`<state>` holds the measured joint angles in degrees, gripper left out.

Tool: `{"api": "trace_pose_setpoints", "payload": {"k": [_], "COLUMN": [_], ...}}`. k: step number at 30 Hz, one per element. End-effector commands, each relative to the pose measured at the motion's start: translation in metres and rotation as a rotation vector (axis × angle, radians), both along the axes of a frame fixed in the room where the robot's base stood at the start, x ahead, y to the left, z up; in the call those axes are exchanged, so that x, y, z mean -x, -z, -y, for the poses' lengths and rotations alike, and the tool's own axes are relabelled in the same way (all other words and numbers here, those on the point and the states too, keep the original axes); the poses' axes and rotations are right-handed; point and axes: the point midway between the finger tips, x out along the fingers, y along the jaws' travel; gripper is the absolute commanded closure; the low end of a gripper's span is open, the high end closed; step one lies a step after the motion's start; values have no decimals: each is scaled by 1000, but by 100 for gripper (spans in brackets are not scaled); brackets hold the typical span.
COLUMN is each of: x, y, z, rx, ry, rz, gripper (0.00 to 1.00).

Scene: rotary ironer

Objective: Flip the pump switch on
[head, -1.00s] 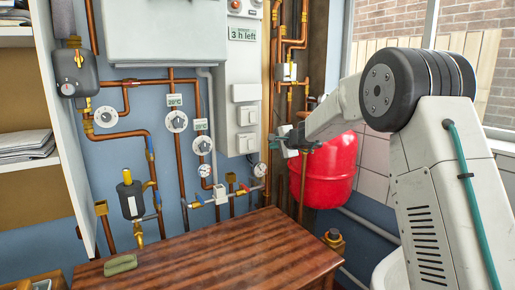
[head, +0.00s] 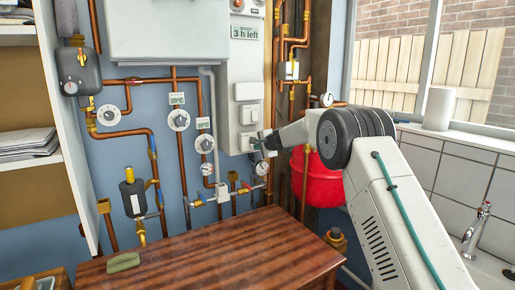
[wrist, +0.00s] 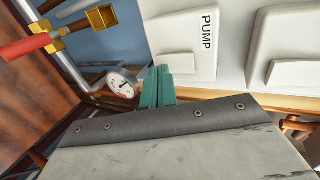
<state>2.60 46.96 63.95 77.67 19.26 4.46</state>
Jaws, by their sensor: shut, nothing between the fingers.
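The pump switch is a white wall plate with a PUMP label (wrist: 207,32) and a pale rocker (wrist: 172,65) in the wrist view. In the head view it appears to be the lowest white switch (head: 246,141) on the grey-white panel, partly hidden by my gripper. My gripper (head: 259,143) is at the right edge of that switch. Its teal fingers (wrist: 158,80) are shut and empty, close beside the rocker; I cannot tell if they touch it. The rocker's position, on or off, is not clear.
Another white switch (wrist: 290,73) sits beside the pump plate in the wrist view. A gauge (head: 261,168) and copper pipes lie just below and around my gripper. A red tank (head: 318,180) hangs behind my arm. The wooden table top (head: 200,250) below is mostly clear.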

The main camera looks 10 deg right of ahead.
Motion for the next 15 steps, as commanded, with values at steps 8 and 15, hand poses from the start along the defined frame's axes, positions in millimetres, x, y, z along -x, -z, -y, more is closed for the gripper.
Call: {"api": "trace_pose_setpoints", "payload": {"k": [8, 15], "x": [-4, -8], "y": [0, 4], "z": [-1, -3], "rx": [0, 2], "ry": [1, -1], "rz": [0, 0], "gripper": [100, 100]}}
